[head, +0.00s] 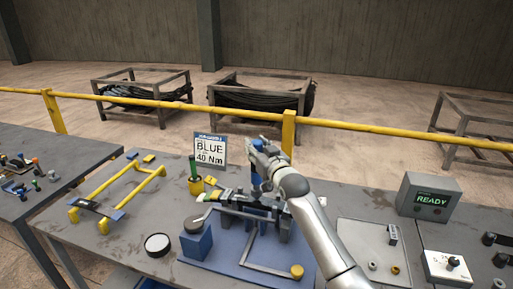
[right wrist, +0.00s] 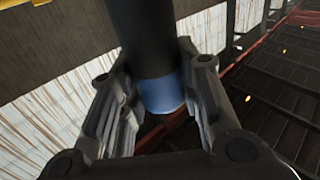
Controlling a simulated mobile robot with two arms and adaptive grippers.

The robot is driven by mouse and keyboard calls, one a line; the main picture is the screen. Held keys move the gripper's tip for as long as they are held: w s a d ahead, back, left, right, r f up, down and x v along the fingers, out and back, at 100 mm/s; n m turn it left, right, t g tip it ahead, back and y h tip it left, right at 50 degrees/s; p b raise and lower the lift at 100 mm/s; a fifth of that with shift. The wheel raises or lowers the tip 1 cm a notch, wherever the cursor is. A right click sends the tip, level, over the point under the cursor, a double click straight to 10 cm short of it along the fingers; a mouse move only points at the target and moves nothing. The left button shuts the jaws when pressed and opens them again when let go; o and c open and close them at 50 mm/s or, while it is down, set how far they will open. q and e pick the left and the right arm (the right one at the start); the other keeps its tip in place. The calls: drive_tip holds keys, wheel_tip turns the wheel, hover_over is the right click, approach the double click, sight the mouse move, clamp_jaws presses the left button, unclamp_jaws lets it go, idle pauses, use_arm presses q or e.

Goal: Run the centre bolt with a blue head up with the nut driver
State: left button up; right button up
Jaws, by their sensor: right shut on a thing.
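My right gripper (head: 263,152) is above the middle of the bench, over the spring fixture. In the right wrist view, its fingers (right wrist: 160,110) are shut around a dark cylinder with a blue band near its end, which looks like the nut driver (right wrist: 150,45). A blue part of this tool (head: 256,178) shows just below the gripper in the head view. The fixture stands on a blue base plate (head: 223,252). My arm and gripper hide much of the fixture, and I cannot make out the centre bolt or its head. My left gripper is not in view.
A sign (head: 210,150) reads BLUE 40 Nm. A yellow frame (head: 120,182) is at left; a grey box (head: 430,197) reading READY is at right. A yellow rail (head: 390,128) runs behind the bench.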

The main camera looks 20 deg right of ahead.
drive_tip(key=shift+r, duration=0.25)
clamp_jaws()
drive_tip(key=shift+s+f+b, duration=0.15)
drive_tip(key=shift+f+b, duration=0.45)
drive_tip(key=shift+f, duration=0.95)
idle(1.6)
drive_tip(key=shift+w+r+p, duration=0.2)
drive_tip(key=shift+r+p, duration=0.95)
drive_tip(key=shift+r, duration=0.25)
drive_tip(key=shift+r+p, duration=1.9)
drive_tip(key=shift+r, duration=0.6)
drive_tip(key=shift+f, duration=0.15)
